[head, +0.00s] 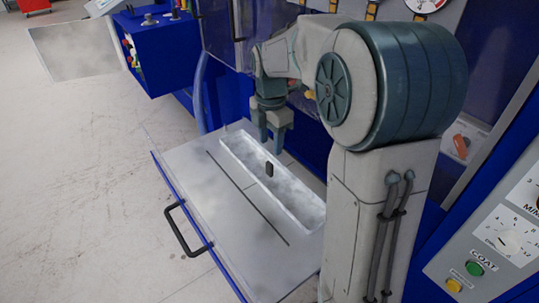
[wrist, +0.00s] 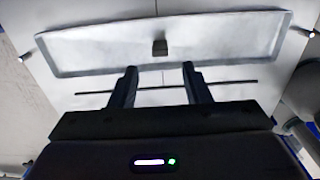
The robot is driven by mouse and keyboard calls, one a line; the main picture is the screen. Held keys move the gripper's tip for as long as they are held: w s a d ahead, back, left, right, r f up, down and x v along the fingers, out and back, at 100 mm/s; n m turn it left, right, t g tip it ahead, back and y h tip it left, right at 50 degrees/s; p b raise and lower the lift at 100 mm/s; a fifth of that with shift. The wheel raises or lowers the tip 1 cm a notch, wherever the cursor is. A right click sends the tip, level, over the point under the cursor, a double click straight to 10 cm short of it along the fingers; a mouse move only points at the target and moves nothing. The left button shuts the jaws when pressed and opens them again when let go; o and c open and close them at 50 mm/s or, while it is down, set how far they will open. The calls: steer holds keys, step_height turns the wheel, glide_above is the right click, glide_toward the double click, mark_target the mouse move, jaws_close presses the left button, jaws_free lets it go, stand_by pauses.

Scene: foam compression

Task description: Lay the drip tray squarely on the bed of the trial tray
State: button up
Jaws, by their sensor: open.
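The drip tray (head: 296,194) is a long, shallow, pale metal pan with a raised rim and a small dark knob (head: 269,169) at its middle. It lies on the trial tray's flat grey bed (head: 215,185), and its long side looks roughly parallel to the dark slot. In the wrist view the drip tray (wrist: 100,48) lies across the top, with the knob (wrist: 160,47) upright at its centre. My gripper (head: 271,147) is open and empty above the drip tray, fingers pointing down. In the wrist view its fingertips (wrist: 159,68) are apart, with the knob beyond them, untouched.
A thin dark slot (head: 246,197) runs along the bed. A black handle (head: 184,230) is on the trial tray's blue-edged front. The blue machine stands behind, with a control panel (head: 490,262) at right. Open floor lies to the left.

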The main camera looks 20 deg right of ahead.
steer(key=s+r+m+t, duration=0.1)
steer(key=s+r+m, duration=0.3)
steer(key=s+m, duration=0.6)
steer(key=s+f+m+t, duration=0.2)
steer(key=s+f+m, duration=0.2)
steer(key=s+m, duration=0.7)
steer(key=shift+a+m, duration=0.2)
steer(key=shift+m, duration=0.5)
steer(key=shift+w+f, duration=0.1)
steer(key=shift+c, duration=0.7)
steer(key=shift+d, duration=0.1)
